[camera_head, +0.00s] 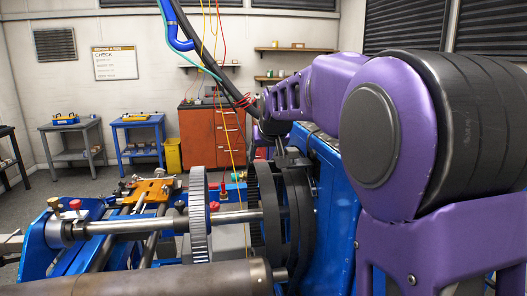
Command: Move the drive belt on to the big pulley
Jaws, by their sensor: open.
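Dark wheel-like rings, with what looks like the black drive belt (254,205) among them, stand upright around the shaft right of centre. The big pulley (272,205) appears to be one of these dark rounds; I cannot clearly tell belt from pulley. My gripper (284,160) is open at the top of the dark rings, beside the blue housing. It is small and dark here, and I cannot tell whether it touches the belt. My purple arm hides much of the right side.
A grey toothed wheel (200,213) stands on the steel shaft (135,226) to the left. A large metal cylinder (165,279) crosses the front. The blue housing (335,205) is close on the right. Hoses and cables hang above. An orange cabinet (205,138) stands behind.

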